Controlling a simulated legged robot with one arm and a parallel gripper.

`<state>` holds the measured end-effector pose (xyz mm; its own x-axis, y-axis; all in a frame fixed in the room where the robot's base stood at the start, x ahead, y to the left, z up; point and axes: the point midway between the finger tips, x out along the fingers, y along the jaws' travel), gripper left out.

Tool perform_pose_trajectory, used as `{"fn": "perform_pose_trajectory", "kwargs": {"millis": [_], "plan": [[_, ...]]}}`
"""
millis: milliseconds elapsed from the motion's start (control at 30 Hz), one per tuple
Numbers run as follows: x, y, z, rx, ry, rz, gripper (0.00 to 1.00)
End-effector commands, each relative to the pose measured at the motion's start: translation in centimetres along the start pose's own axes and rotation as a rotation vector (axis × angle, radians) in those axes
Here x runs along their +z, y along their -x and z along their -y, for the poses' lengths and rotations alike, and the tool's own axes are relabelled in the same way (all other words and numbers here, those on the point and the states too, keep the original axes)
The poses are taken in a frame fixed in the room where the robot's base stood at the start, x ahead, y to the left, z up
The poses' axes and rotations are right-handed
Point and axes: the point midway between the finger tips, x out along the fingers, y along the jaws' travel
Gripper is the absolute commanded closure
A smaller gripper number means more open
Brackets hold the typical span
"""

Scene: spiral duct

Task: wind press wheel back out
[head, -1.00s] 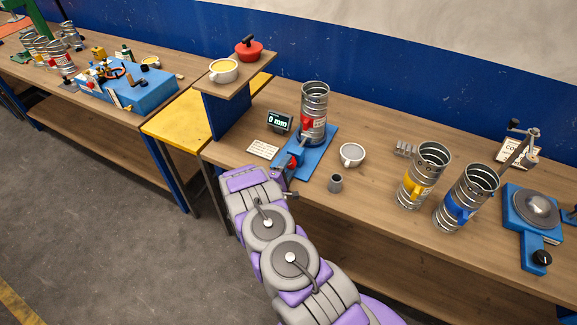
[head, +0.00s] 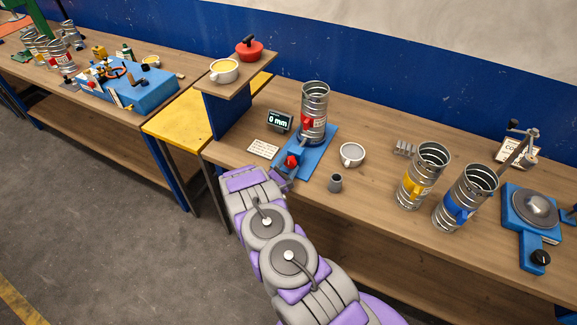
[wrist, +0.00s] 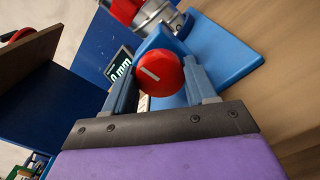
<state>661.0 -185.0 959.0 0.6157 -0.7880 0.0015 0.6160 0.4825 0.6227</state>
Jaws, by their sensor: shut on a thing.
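The press wheel is a red round knob with a pale line across its face; it shows large in the wrist view (wrist: 160,73) and small in the head view (head: 292,161). My gripper (wrist: 162,80) is shut on the wheel, with one blue finger on each side of its rim. The wheel sits at the near end of the blue press base (head: 318,150). A ribbed metal duct (head: 314,112) with a red clamp stands upright on that base. A display (head: 280,121) beside it reads 0 mm.
Two more ducts, with yellow (head: 421,176) and blue (head: 464,198) clamps, stand further right. A raised shelf (head: 236,82) is at left.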

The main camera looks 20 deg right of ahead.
Motion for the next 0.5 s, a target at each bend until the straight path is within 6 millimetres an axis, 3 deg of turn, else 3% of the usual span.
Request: {"fn": "perform_pose_trajectory", "kwargs": {"millis": [467,500], "plan": [[-0.42,0.23,0.17,-0.001,0.017,-0.011,0.74],[-0.42,0.23,0.18,-0.001,0.017,-0.011,0.4]]}}
